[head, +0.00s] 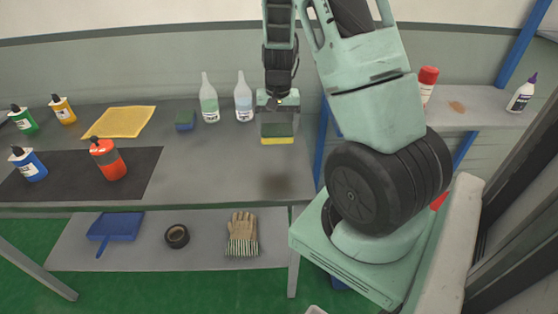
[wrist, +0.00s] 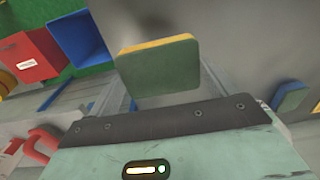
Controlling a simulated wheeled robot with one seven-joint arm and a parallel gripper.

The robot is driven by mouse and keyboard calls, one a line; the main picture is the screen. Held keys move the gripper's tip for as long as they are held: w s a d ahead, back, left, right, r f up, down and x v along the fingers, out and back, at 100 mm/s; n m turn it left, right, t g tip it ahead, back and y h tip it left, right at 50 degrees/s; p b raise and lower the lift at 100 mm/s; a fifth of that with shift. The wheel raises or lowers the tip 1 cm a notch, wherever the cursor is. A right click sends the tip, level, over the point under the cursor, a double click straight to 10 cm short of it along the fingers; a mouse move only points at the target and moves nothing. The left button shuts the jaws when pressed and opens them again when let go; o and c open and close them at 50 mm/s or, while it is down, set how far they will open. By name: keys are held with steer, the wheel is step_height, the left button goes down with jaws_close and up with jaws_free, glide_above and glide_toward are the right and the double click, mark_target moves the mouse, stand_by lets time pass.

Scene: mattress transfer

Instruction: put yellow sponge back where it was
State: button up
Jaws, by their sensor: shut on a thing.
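The yellow sponge (head: 277,140) has a dark green upper face and a yellow lower layer. It hangs level above the right end of the grey table (head: 215,180), with a dark shadow below it. My gripper (head: 278,120) is shut on it from above. In the wrist view the sponge (wrist: 158,68) sits between the fingers of my gripper (wrist: 160,85), its green face toward the camera and a yellow edge at the far side. A blue and green sponge (head: 185,121) lies at the back of the table; a similar one shows at the wrist view's right edge (wrist: 291,98).
Two clear bottles (head: 209,100) stand at the back, left of my gripper. A yellow cloth (head: 120,122), an orange bottle (head: 108,160) and a dark mat (head: 140,180) are further left. The table's front right is clear. A shelf (head: 480,108) stands right, behind my arm.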

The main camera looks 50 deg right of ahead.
steer(key=shift+s+a+r, duration=0.1)
steer(key=shift+s+r, duration=0.1)
steer(key=shift+s, duration=0.05)
steer(key=shift+s+f, duration=0.15)
steer(key=shift+f, duration=0.1)
step_height(320, 180, down, 9)
steer(key=shift+f+p, duration=0.15)
steer(key=shift+p, duration=0.7)
steer(key=o, duration=0.7)
